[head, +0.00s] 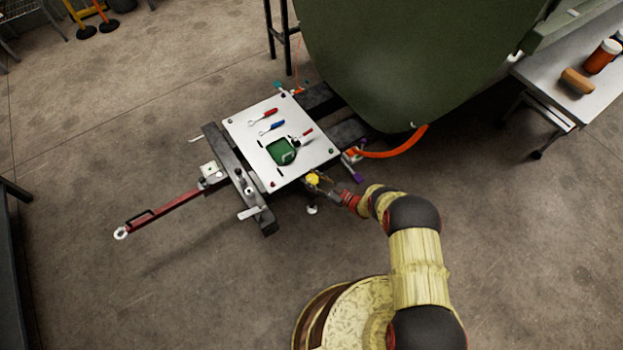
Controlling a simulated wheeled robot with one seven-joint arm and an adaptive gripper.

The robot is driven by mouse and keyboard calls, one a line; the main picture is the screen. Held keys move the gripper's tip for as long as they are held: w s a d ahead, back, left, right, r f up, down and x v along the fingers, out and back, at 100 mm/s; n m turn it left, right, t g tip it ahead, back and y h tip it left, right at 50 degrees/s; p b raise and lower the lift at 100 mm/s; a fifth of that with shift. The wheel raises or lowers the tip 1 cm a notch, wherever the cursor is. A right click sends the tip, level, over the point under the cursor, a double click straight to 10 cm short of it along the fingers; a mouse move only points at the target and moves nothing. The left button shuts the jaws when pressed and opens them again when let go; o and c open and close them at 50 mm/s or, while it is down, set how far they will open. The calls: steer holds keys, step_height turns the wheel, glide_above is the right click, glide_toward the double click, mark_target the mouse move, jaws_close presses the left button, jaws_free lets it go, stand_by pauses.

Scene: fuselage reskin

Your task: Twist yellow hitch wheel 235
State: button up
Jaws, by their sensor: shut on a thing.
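The yellow hitch wheel (313,179) is a small, bright yellow knob at the near right edge of the white plate on the dark hitch frame. My gripper (318,183) reaches it from the lower right, with its fingers around the wheel. The gripper is shut on the wheel, and its fingers cover part of the rim. The wheel's markings and exact turn are too small to tell.
The white plate (240,125) carries screwdriver-like tools and a green item (282,151). A red tow bar (165,211) extends left. An orange hose (395,152) and the large green fuselage (400,60) lie behind. A side table (590,100) stands right. Floor at lower left is clear.

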steer(key=shift+m+t+h, duration=0.4)
steer(key=shift+t, duration=0.1)
steer(key=m+t+h, duration=0.2)
steer(key=t+h, duration=0.1)
steer(key=shift+s+a+m+p, duration=0.1)
steer(key=shift+m+p, duration=0.25)
steer(key=shift+m, duration=0.05)
steer(key=m+t+h, duration=0.1)
steer(key=m+h, duration=0.1)
steer(key=h, duration=0.1)
steer(key=m+t+h, duration=0.2)
steer(key=h, duration=0.1)
steer(key=m+h, duration=0.2)
steer(key=h, duration=0.1)
steer(key=m+t+h, duration=0.1)
steer(key=m+h, duration=0.1)
steer(key=h, duration=0.2)
steer(key=shift+m+b, duration=0.35)
steer(key=shift+m, duration=0.05)
steer(key=shift+d+m+g+h, duration=0.15)
steer(key=shift+m+g+h, duration=0.4)
steer(key=shift+m+h, duration=0.9)
steer(key=shift+d+m+g+h, duration=0.15)
steer(key=shift+m+g+h, duration=0.55)
steer(key=shift+h, duration=1.35)
steer(key=shift+m, duration=0.25)
steer(key=o, duration=1.2)
